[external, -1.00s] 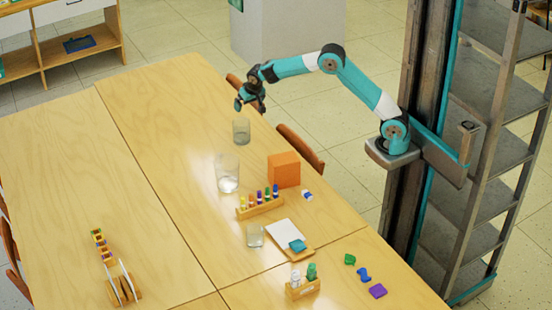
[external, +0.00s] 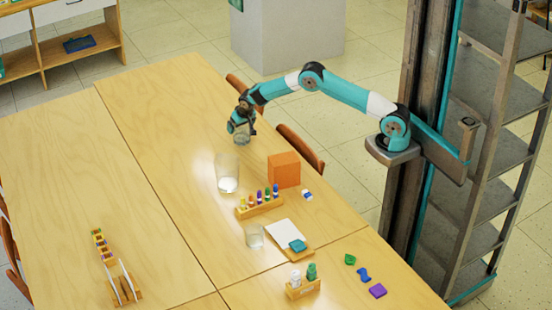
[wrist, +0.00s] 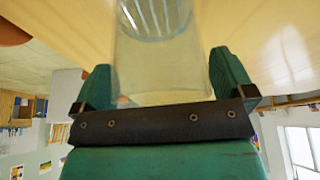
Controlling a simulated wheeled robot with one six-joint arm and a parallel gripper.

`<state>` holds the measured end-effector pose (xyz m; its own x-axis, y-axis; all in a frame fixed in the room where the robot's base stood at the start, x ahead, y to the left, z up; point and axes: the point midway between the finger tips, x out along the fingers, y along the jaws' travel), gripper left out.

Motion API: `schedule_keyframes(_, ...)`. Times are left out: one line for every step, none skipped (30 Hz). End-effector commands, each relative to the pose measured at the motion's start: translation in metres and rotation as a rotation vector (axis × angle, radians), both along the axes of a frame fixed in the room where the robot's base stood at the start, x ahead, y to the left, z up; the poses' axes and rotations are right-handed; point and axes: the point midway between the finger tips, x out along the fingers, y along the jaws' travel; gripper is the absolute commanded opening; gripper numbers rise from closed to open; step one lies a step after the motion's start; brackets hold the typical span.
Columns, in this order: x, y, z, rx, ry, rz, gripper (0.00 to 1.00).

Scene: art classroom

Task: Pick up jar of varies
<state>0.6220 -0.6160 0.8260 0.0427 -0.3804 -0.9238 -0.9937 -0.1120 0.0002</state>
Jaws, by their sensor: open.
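The nearest match for the jar is a clear glass jar (external: 242,139) near the far right edge of the wooden table. My gripper (external: 241,127) is lowered around its upper part, with the fingers open. In the wrist view the jar (wrist: 158,65) stands between the two teal fingers. A gap shows between the glass and the right finger; contact on the left side is hard to tell. The jar looks see-through, and its contents cannot be made out.
A larger glass jar (external: 227,174) stands just in front, with an orange box (external: 284,169) to its right. A wooden rack of coloured pegs (external: 260,206), a small glass (external: 254,236) and a notepad (external: 287,236) are nearer. A chair (external: 300,146) stands at the table's right edge.

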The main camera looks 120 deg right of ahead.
Motion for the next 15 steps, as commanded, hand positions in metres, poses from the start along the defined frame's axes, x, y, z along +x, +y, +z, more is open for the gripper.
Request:
schedule_keyframes(0.0000, -0.0011, -0.0032, 0.001, 0.000, 0.000, 1.00)
schedule_keyframes(0.0002, -0.0016, -0.0040, 0.000, 0.000, 0.000, 1.00)
schedule_keyframes(0.0004, -0.0019, -0.0044, 0.000, -0.001, 0.000, 1.00)
schedule_keyframes(0.0004, -0.0020, -0.0045, -0.001, -0.001, 0.000, 1.00)
schedule_keyframes(0.0005, -0.0020, -0.0044, -0.001, -0.001, 0.000, 1.00)
schedule_keyframes(0.0005, -0.0019, -0.0044, -0.001, -0.001, 0.001, 1.00)
schedule_keyframes(0.0004, -0.0018, -0.0044, 0.000, -0.001, 0.001, 1.00)
schedule_keyframes(0.0004, -0.0018, -0.0044, 0.000, -0.001, 0.001, 1.00)
schedule_keyframes(0.0004, -0.0017, -0.0045, 0.000, -0.001, 0.001, 0.93)
schedule_keyframes(0.0004, -0.0017, -0.0045, 0.000, -0.001, 0.001, 0.86)
schedule_keyframes(0.0004, -0.0017, -0.0044, 0.000, -0.001, 0.001, 0.79)
schedule_keyframes(0.0004, -0.0017, -0.0044, 0.000, -0.001, 0.001, 0.70)
schedule_keyframes(0.0004, -0.0016, -0.0044, 0.000, -0.001, 0.001, 0.63)
schedule_keyframes(0.0004, -0.0016, -0.0044, 0.000, -0.001, 0.001, 0.56)
schedule_keyframes(0.0004, -0.0015, -0.0043, 0.000, -0.001, 0.001, 0.52)
